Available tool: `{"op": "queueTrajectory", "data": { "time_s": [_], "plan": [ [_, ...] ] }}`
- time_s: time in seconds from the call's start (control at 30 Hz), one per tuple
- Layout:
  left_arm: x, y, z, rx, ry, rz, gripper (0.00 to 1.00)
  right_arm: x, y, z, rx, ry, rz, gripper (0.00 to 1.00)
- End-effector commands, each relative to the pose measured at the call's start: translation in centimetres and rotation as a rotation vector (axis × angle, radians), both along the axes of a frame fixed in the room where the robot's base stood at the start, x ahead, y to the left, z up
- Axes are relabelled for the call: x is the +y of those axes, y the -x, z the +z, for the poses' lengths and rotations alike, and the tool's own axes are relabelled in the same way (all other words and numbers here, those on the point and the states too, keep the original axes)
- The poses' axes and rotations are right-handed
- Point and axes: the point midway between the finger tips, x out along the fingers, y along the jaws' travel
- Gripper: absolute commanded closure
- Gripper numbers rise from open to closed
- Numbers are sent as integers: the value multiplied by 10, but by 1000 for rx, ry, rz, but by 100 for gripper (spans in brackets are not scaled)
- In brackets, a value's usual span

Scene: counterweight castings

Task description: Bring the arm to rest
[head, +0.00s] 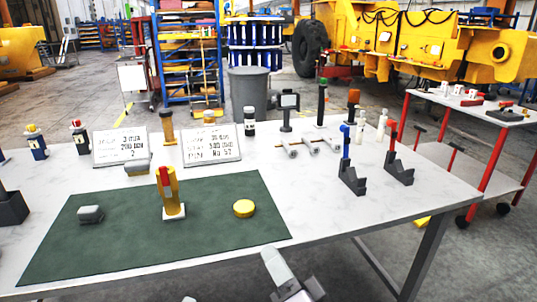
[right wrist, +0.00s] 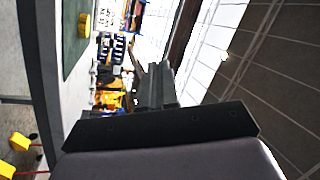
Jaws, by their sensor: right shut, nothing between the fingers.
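My right gripper (head: 283,272) shows at the bottom of the head view, just off the table's front edge. It is shut and holds nothing. In the right wrist view its dark fingers (right wrist: 152,75) are together with nothing between them. My left gripper cannot be made out in either view. The white table (head: 350,215) carries a dark green mat (head: 120,245).
Two white sign plates (head: 120,146) (head: 211,146) stand behind the mat. Two dark angled holders (head: 351,178) (head: 398,169) stand at the right. Several bottles and posts line the back. A red-legged side table (head: 470,108) is at the far right. Floor is open in front on the right.

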Motion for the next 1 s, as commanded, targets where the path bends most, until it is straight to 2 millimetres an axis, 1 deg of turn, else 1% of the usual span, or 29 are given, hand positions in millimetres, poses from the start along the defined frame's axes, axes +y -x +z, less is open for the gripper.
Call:
{"op": "queueTrajectory", "data": {
  "time_s": [0.03,0.1,0.27,0.47,0.5,0.57,0.6,0.7,0.83,0.9,1.0],
  "plan": [
    [1,8,-9,28,86,27,8,-7,6,-12,-5,45,-13,100],
    [2,19,-19,64,217,69,8,-16,14,-27,-15,117,-26,100],
    [5,43,-40,143,507,181,8,-37,34,-69,-8,311,-48,100],
    [10,74,-63,234,865,350,8,-70,66,-133,67,591,-59,100],
    [11,80,-67,251,933,388,8,-79,73,-146,90,653,-59,100],
    [13,89,-72,275,1040,446,8,-93,86,-167,128,745,-59,100],
    [15,96,-76,289,1107,486,8,-103,95,-181,157,807,-58,100],
    [18,111,-84,322,1269,584,8,-130,119,-212,232,960,-55,100],
    [22,126,-91,350,1436,694,8,-162,146,-242,320,1123,-52,100],
    [24,132,-93,358,1498,734,8,-176,157,-252,355,1185,-51,100],
    [25,136,-95,364,1553,773,8,-188,167,-260,385,1242,-50,100]
  ]
}}
